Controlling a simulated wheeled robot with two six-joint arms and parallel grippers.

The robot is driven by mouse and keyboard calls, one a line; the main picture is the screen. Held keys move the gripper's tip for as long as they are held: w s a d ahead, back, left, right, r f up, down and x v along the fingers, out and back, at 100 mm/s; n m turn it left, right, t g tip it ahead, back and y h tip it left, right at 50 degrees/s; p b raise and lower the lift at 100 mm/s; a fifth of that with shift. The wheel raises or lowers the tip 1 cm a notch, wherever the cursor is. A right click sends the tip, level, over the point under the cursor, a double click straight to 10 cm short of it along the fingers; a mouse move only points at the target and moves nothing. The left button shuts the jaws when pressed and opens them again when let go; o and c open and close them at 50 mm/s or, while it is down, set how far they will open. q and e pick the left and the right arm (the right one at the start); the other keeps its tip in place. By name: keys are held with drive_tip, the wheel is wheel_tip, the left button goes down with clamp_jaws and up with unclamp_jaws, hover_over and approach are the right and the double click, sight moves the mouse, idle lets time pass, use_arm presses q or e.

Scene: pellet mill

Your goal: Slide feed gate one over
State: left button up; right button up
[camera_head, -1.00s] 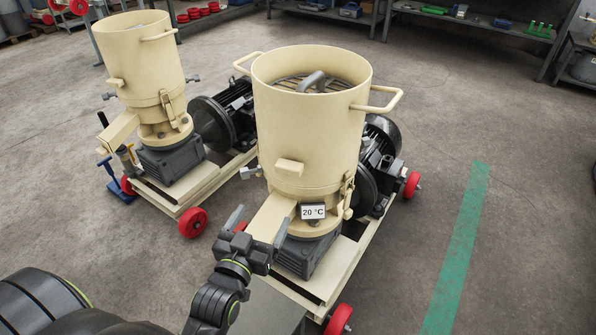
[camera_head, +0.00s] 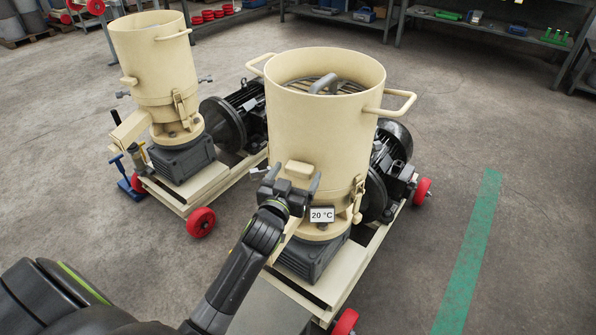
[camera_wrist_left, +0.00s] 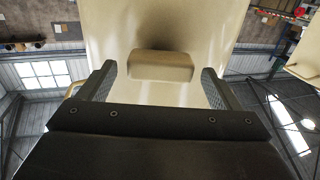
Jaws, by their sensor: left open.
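The near cream pellet mill (camera_head: 320,115) has a small cream block, seemingly its feed gate (camera_head: 299,168), on the front of its round hopper. My left gripper (camera_head: 293,178) is just in front of and below this block, fingers pointing up at it. In the left wrist view, the feed gate (camera_wrist_left: 160,66) lies between the two open fingers of my left gripper (camera_wrist_left: 160,82), with gaps on both sides. No contact with the block shows. No label tells which gate is one. My right gripper is not in view.
A similar second mill (camera_head: 152,65) stands at the left, with its own front block. A 20 °C display (camera_head: 322,214) sits right of my gripper. Side handles (camera_head: 395,103) stick out from the near hopper. Open floor with a green stripe (camera_head: 468,255) lies at the right.

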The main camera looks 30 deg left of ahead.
use_arm(q)
drive_tip(key=shift+w+a, duration=0.1)
drive_tip(key=shift+w, duration=0.9)
